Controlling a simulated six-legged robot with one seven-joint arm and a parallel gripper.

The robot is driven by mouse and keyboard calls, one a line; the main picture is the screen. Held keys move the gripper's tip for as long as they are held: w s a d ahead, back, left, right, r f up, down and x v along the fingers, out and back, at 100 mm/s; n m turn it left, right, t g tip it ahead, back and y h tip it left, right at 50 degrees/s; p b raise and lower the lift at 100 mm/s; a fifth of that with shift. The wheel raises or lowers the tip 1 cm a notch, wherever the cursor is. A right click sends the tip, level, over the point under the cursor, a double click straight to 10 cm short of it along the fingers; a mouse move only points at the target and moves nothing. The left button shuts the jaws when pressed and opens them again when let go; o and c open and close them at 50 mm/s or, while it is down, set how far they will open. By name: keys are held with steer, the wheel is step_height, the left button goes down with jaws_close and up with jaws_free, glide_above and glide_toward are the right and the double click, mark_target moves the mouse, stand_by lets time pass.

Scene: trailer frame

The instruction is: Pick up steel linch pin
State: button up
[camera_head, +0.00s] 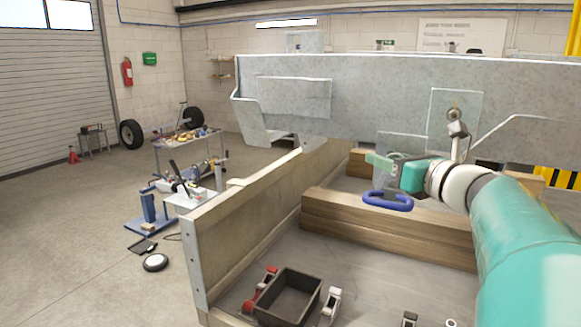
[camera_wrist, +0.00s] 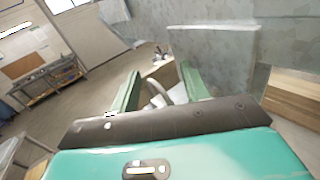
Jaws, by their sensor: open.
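My gripper (camera_head: 376,160) is in the right half of the head view, in front of the grey steel frame and pointing left. In the wrist view its two green fingers (camera_wrist: 162,74) stand apart, open. A pale grey curved piece (camera_wrist: 180,93) shows between or just beyond the fingers; I cannot tell whether it is the steel linch pin or whether it touches a finger. I cannot clearly identify the linch pin in the head view.
The grey steel frame (camera_head: 370,90) runs across behind my gripper. A blue ring-shaped piece (camera_head: 387,201) is below it, by wooden beams (camera_head: 390,232). A dark open box (camera_head: 288,297) stands at the bottom with red and silver parts beside it.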

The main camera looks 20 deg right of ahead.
steer(key=shift+s, duration=0.2)
steer(key=c, duration=1)
